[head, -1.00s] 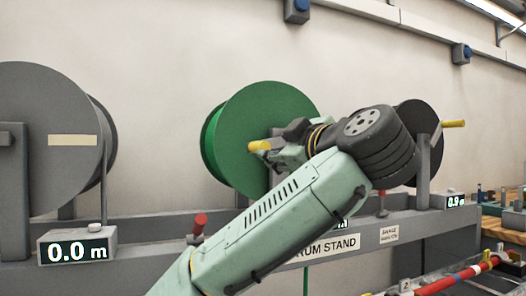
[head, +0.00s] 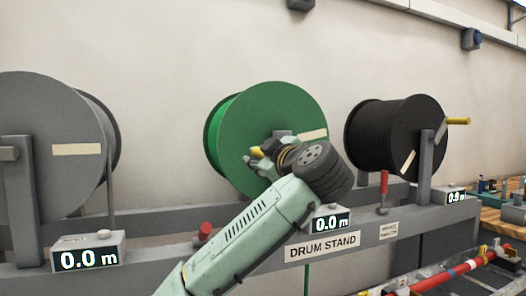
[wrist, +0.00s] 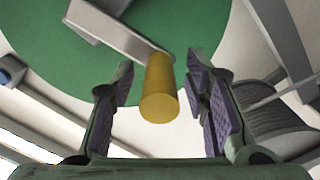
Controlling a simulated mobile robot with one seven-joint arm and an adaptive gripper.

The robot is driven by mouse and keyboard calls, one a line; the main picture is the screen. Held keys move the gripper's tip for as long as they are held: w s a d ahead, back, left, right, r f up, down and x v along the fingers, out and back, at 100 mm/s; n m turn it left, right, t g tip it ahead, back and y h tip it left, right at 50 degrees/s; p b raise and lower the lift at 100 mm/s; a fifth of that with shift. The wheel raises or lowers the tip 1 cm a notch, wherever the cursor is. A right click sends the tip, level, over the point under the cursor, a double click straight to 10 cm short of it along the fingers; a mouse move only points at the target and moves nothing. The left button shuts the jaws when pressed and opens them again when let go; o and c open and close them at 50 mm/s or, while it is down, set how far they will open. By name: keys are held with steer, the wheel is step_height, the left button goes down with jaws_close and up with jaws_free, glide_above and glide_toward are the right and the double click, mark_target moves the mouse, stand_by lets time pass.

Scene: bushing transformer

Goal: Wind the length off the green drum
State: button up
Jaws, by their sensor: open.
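The green drum (head: 268,110) stands in the middle of the drum stand in the head view, with a pale label on its face. Its yellow crank handle (wrist: 159,90) shows in the wrist view at the end of a grey crank arm (wrist: 118,30). My gripper (wrist: 160,97) is open, its two purple-padded fingers on either side of the handle with gaps on both sides. In the head view my gripper (head: 262,155) is small and partly hidden by my wrist. The counter (head: 330,223) below the green drum reads 0.0 m.
A grey drum (head: 55,160) stands left, its counter (head: 88,258) at 0.0 m. A black drum (head: 385,135) with a yellow handle (head: 458,121) stands right. Red-topped levers (head: 205,230) rise from the stand (head: 150,245). A red bar (head: 460,268) lies at lower right.

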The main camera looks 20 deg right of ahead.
steer(key=shift+c, duration=0.3)
jaws_close()
stand_by(0.3)
stand_by(0.3)
